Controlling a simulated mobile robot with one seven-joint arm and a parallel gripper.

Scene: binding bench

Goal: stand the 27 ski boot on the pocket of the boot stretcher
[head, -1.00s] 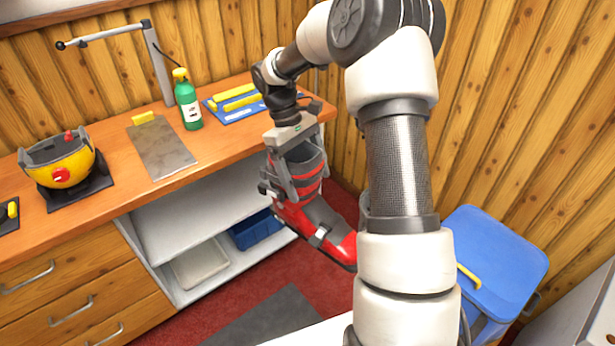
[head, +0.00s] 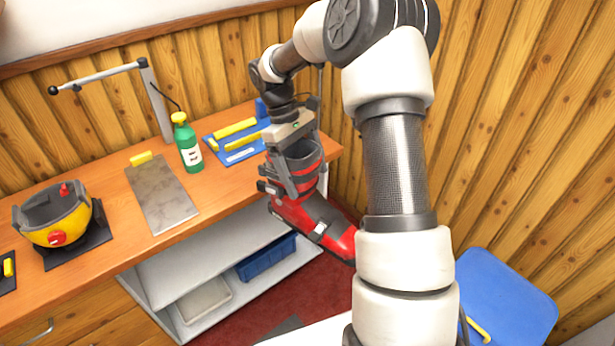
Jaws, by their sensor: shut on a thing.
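A red and dark grey ski boot (head: 318,222) hangs from my gripper (head: 292,178) in the head view, beyond the bench's front edge at the right. My gripper is shut on its upper cuff, and the toe points down to the right. No size mark is readable on the boot.
The wooden bench (head: 208,208) also carries a grey plate (head: 163,196), a green bottle (head: 188,145) and a blue mat (head: 212,143) with yellow-handled tools. A grey lamp arm (head: 158,100) stands behind. A shelf below holds a blue bin (head: 267,258). A blue-lidded bin (head: 505,300) is at right.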

